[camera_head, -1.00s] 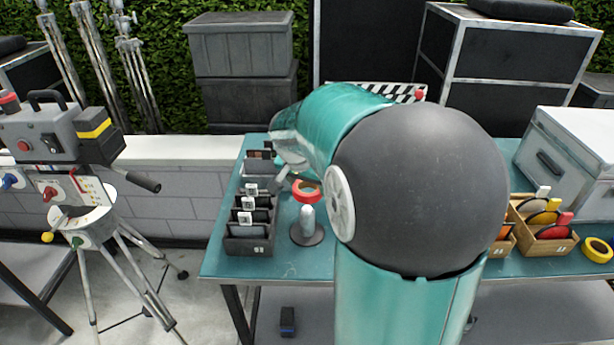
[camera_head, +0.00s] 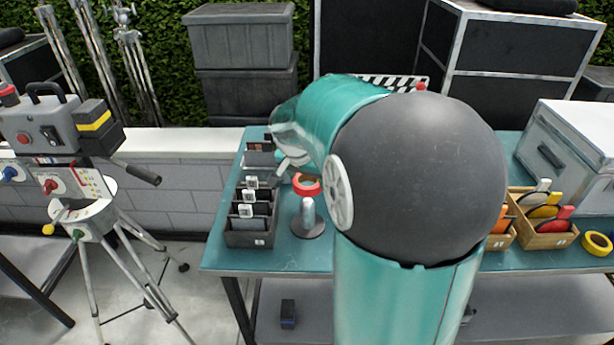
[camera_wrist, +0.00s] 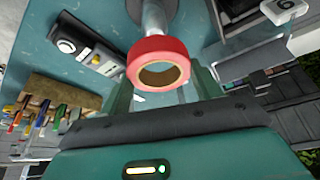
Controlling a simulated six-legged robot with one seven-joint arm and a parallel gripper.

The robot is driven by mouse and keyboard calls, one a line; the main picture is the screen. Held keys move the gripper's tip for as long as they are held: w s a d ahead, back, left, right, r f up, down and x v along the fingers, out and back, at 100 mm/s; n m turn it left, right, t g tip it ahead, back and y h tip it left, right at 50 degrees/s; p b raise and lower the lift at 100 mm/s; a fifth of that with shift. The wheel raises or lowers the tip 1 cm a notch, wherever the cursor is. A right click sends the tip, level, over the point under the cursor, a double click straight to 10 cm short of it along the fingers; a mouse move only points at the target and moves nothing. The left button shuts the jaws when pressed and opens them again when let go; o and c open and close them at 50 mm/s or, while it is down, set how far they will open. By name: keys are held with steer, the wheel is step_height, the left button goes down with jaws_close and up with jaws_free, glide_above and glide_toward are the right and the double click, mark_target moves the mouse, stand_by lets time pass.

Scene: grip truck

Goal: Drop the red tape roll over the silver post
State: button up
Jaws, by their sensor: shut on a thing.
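The red tape roll (camera_wrist: 136,73) is held at my gripper (camera_wrist: 162,88), between the two fingers in the wrist view. Its round opening shows with the tan inner core. The roll also appears in the head view (camera_head: 306,190). The silver post (camera_head: 308,212) stands upright on a round dark base on the teal table, just below the roll in that picture. In the wrist view the post (camera_wrist: 155,18) lies beyond the roll's edge, not seen through its opening. I cannot tell whether they touch. My gripper is partly hidden by my arm in the head view.
A row of dark bins with white tags (camera_head: 250,236) stands left of the post. Wooden boxes of coloured items (camera_head: 540,232), a yellow tape roll (camera_head: 597,243) and a grey case (camera_head: 575,150) are on the right. A tripod with equipment (camera_head: 85,215) stands left of the table.

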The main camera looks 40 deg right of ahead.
mark_target(307, 202)
steer(key=shift+f, duration=1.35)
stand_by(0.3)
steer(key=shift+f, duration=0.35)
steer(key=shift+f, duration=0.65)
steer(key=shift+f, duration=0.7)
steer(key=shift+f, duration=0.65)
steer(key=shift+f, duration=0.35)
steer(key=shift+f, duration=0.35)
steer(key=shift+f, duration=0.35)
steer(key=shift+f, duration=1.7)
